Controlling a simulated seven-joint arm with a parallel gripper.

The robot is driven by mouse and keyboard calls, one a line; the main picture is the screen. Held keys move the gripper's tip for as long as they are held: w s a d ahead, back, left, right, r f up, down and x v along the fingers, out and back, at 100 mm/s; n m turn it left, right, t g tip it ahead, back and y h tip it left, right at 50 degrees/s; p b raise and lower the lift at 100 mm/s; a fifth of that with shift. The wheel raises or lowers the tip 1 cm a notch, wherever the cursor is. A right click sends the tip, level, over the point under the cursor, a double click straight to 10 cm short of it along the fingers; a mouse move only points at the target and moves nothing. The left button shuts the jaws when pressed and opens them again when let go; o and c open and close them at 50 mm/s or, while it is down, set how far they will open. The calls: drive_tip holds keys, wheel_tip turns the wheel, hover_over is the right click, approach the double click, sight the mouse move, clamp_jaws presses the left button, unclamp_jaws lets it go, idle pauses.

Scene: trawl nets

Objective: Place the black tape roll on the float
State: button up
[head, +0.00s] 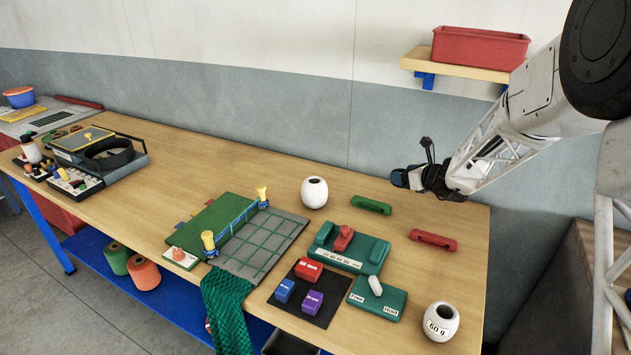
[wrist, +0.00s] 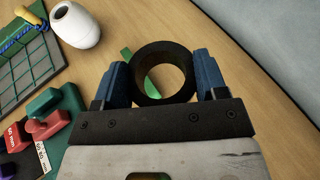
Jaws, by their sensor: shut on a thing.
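My gripper (wrist: 160,72) is shut on the black tape roll (wrist: 165,48), a black ring held between its two blue fingers in the wrist view. In the head view my gripper (head: 402,178) is above the back right of the table; the roll is hard to make out there. A white egg-shaped float (head: 314,192) with a hole in its top stands upright left of my gripper; it also shows at the upper left of the wrist view (wrist: 77,27). A second white float (head: 440,321), marked "60 g", stands at the front right. The roll is apart from both floats.
A green handle (head: 371,205) and a red handle (head: 433,239) lie below my gripper. A teal tray (head: 350,262), a black mat (head: 325,313) with colored blocks and a netting board (head: 262,250) stand left. A shelf (head: 452,68) with a red bin is above.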

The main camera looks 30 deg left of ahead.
drive_tip(key=s+a+r+n+g, duration=0.1)
drive_tip(key=s+a+n+g, duration=0.1)
drive_tip(key=s+a, duration=0.6)
drive_tip(key=s+a+r+n+g+y, duration=0.1)
drive_tip(key=s+a+r+n+g, duration=0.1)
drive_tip(key=s+a, duration=0.6)
drive_tip(key=s+g, duration=0.1)
drive_tip(key=s, duration=0.3)
drive_tip(key=shift+s+a+r+n+y, duration=0.15)
drive_tip(key=shift+s+n+y, duration=0.15)
drive_tip(key=shift+s, duration=0.1)
drive_tip(key=shift+w, duration=0.1)
hover_over(317, 181)
drive_tip(key=shift+a+f, duration=0.1)
drive_tip(key=shift+f, duration=0.65)
drive_tip(key=shift+f, duration=1.75)
drive_tip(key=shift+f, duration=0.2)
